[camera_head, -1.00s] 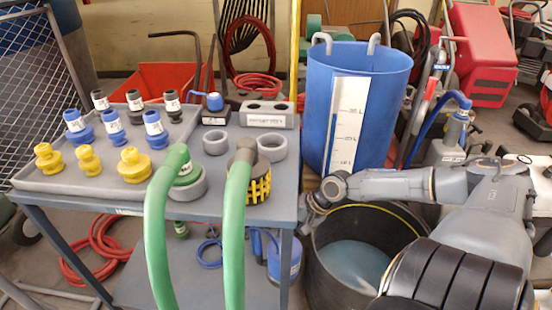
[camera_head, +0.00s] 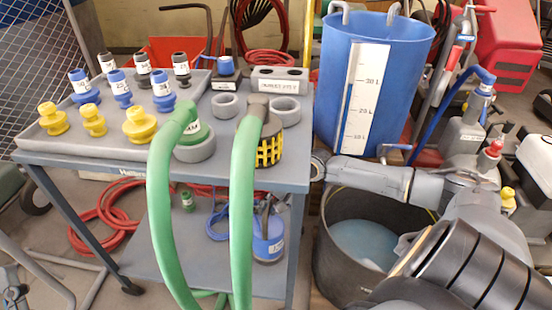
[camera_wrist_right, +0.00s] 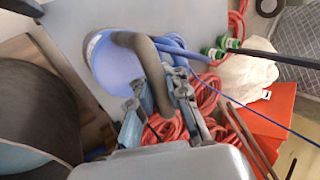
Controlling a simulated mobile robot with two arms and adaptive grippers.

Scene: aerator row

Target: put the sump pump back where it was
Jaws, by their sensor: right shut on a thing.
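The sump pump looks to be the blue body with a dark grey curved handle (camera_head: 268,238) at the right end of the cart's lower shelf (camera_head: 175,255). In the right wrist view the blue body (camera_wrist_right: 112,65) lies just beyond the fingers. My right gripper (camera_wrist_right: 158,90) is shut on the pump's curved handle. In the head view my right arm reaches in beneath the cart top, and the fingers are mostly hidden. The pump is upright at the shelf; I cannot tell whether its base touches. My left gripper is not in view.
A black tub of water (camera_head: 340,275) stands right of the cart, below my arm. A tall blue tank (camera_head: 410,60) stands behind it. Two green hoses (camera_head: 243,215) hang from the cart top. Red hose (camera_head: 100,225) and a blue coil (camera_head: 216,228) lie left of the pump.

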